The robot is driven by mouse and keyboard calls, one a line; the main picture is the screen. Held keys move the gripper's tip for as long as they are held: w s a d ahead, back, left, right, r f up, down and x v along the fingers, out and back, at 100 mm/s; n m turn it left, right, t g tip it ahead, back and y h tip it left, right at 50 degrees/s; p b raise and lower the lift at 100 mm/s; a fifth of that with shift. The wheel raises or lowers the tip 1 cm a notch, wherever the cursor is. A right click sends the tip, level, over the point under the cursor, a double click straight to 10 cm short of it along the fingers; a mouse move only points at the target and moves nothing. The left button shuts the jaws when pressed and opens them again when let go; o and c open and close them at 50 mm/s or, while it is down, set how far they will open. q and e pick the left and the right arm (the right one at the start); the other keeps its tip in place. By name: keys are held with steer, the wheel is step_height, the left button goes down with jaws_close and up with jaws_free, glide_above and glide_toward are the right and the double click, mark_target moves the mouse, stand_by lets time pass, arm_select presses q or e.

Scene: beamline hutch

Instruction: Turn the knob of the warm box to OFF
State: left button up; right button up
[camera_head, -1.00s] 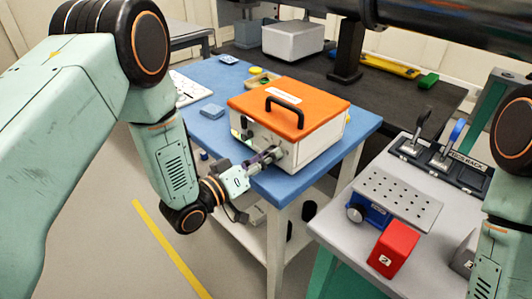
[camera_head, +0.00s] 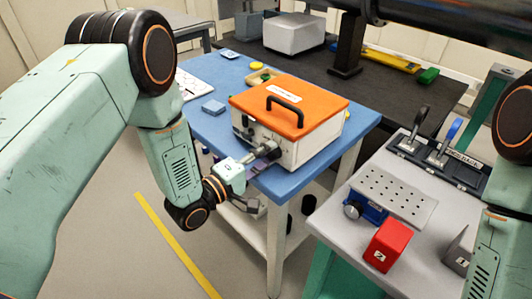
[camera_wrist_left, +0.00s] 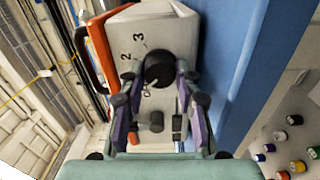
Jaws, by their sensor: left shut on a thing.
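The warm box (camera_head: 310,140) is a white box with an orange lid and a black handle, standing on a blue table in the head view. Its front panel also shows in the left wrist view (camera_wrist_left: 140,25), with the marks 2 and 3 and a partly hidden mark beside a dark round knob (camera_wrist_left: 158,70). My left gripper (camera_head: 262,150) is at this panel; in the wrist view its fingers (camera_wrist_left: 158,78) are shut on the knob from both sides. I cannot tell exactly which mark the knob points to. My right gripper is out of view.
A grey bench (camera_head: 330,220) at the right bears a red block (camera_head: 388,245) and a perforated plate (camera_head: 395,195). Coloured capped vials (camera_wrist_left: 297,166) show below in the wrist view. Floor is clear at the left.

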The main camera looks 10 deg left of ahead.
arm_select(q)
steer(key=shift+f+n, duration=0.15)
steer(key=shift+n, duration=1.55)
steer(key=shift+s, duration=0.1)
steer(key=o, duration=1.1)
steer(key=shift+a, duration=0.1)
steer(key=shift+o, duration=0.2)
steer(key=v, duration=1.1)
steer(key=shift+s+a, duration=0.2)
steer(key=shift+s, duration=0.15)
